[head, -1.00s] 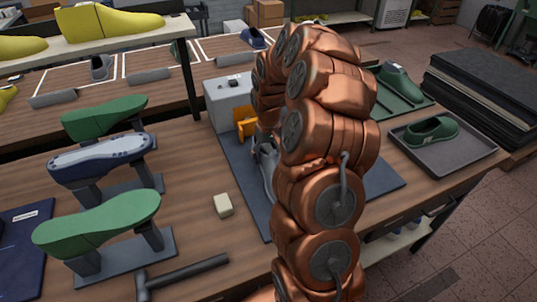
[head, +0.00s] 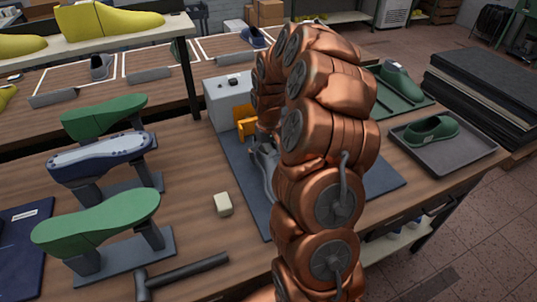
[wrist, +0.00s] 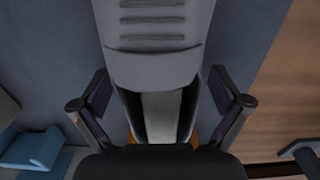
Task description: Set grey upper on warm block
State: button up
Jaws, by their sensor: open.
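The grey upper (wrist: 150,70) fills the middle of the wrist view, with ribbed bands on top and a dark-sided opening showing a pale strip inside. My gripper (wrist: 160,105) is open, with one dark finger on each side of the opening. Gaps show between the fingers and the upper. In the head view my copper arm hides most of the gripper and upper. A pale grey box (head: 228,93) with an orange piece (head: 245,127) stands at the far end of the dark mat (head: 245,180); I cannot tell whether this is the warm block.
Green and blue-white shoe forms stand on racks at the left, including a green one (head: 100,218). A hammer (head: 185,272) and a cream block (head: 223,204) lie near the mat. A green shoe (head: 430,133) sits in a grey tray (head: 455,160) at the right.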

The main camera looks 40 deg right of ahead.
jog(key=shift+r, duration=0.1)
notch_tip(320, 180, up, 12)
jog(key=shift+f, duration=0.25)
jog(key=shift+r, duration=0.2)
dwell(0.7)
